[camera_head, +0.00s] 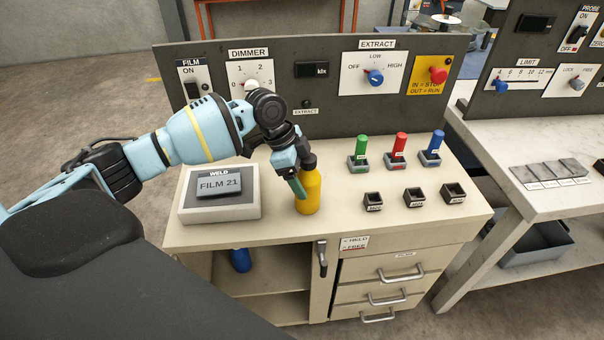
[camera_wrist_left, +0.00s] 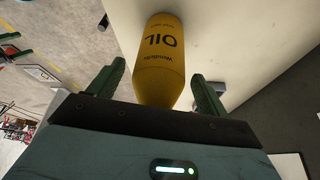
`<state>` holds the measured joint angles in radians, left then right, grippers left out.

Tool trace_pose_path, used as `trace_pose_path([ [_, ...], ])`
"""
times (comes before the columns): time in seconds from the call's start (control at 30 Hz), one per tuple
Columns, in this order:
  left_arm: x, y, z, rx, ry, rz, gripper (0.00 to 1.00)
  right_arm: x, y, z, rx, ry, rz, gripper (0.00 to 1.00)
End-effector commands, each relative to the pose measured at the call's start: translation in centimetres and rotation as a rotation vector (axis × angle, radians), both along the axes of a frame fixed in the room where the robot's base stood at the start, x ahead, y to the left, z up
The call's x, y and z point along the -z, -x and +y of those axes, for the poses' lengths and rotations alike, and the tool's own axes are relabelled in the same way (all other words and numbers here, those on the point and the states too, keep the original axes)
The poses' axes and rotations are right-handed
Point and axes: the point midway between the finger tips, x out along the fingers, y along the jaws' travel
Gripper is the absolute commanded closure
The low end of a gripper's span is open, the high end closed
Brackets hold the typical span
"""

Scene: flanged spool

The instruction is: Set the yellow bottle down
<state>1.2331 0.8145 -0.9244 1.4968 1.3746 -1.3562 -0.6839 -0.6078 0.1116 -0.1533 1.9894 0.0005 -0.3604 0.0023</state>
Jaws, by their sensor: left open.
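The yellow bottle (camera_head: 308,192) with a dark cap stands upright on the bench top (camera_head: 335,228), near its front edge. In the left wrist view the bottle (camera_wrist_left: 160,60) carries an OIL label and shows between two green fingers. My left gripper (camera_head: 297,187) is at the bottle's upper part, coming from the left. In the left wrist view the left gripper (camera_wrist_left: 158,88) is open, with a gap on each side of the bottle. The bottle's neck is hidden behind the gripper body there. My right gripper is not in view.
A WELD box (camera_head: 220,212) with a FILM 21 block sits left of the bottle. Green (camera_head: 361,150), red (camera_head: 399,147) and blue (camera_head: 434,147) handled pieces stand in holders to the right, with small dark trays (camera_head: 414,197) in front. A control panel (camera_head: 325,110) rises behind.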

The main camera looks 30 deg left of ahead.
Motion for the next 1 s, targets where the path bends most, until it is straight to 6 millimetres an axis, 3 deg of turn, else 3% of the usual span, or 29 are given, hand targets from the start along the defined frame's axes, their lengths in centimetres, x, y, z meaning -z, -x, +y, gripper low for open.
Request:
trace_pose_path([
  [0.17,-1.2,0.1,0.4,-0.001,0.000,-0.003,0.22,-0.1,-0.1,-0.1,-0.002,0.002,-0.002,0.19],
  [0.7,-10.1,1.4,3.7,0.001,0.000,-0.004,0.22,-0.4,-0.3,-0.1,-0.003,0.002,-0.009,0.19],
  [1.0,-11.4,1.7,4.3,0.001,-0.001,0.000,0.22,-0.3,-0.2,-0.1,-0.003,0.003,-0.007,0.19],
])
